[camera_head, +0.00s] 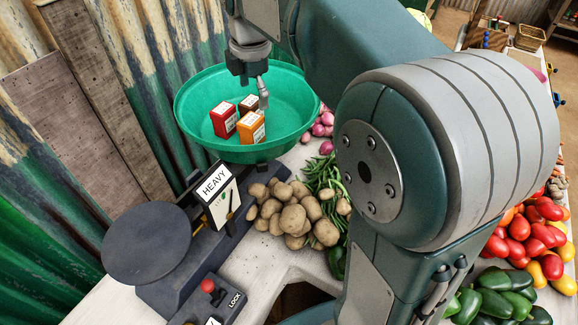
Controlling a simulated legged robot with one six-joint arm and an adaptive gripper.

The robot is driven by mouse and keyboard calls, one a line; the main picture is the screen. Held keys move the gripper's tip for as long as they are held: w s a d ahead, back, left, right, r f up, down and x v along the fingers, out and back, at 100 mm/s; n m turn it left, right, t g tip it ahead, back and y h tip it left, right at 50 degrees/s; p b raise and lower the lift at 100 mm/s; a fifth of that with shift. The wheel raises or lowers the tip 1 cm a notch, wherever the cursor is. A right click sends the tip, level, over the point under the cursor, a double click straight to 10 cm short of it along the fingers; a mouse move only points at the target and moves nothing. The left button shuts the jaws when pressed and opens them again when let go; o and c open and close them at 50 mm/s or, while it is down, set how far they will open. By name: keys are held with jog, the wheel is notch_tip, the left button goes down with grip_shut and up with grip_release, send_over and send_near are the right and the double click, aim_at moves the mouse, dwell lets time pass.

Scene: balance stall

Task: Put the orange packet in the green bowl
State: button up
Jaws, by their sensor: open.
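The orange packet (251,128) stands inside the green bowl (190,120), toward its front side.
A dark scale with a round plate (147,243) and a HEAVY sign (217,192) stands in front of the bowl. A lock box with a red button (208,286) is nearby. A corrugated wall (130,60) borders the left.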

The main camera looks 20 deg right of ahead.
jog(key=s+f+m+t, duration=0.2)
jog(key=s+f+m, duration=0.1)
jog(key=s+m, duration=0.7)
jog(key=s+f+m+t, duration=0.2)
jog(key=s+f+m, duration=0.1)
jog(key=s+m, duration=0.6)
jog(key=shift+s+m, duration=0.4)
jog(key=shift+s, duration=0.9)
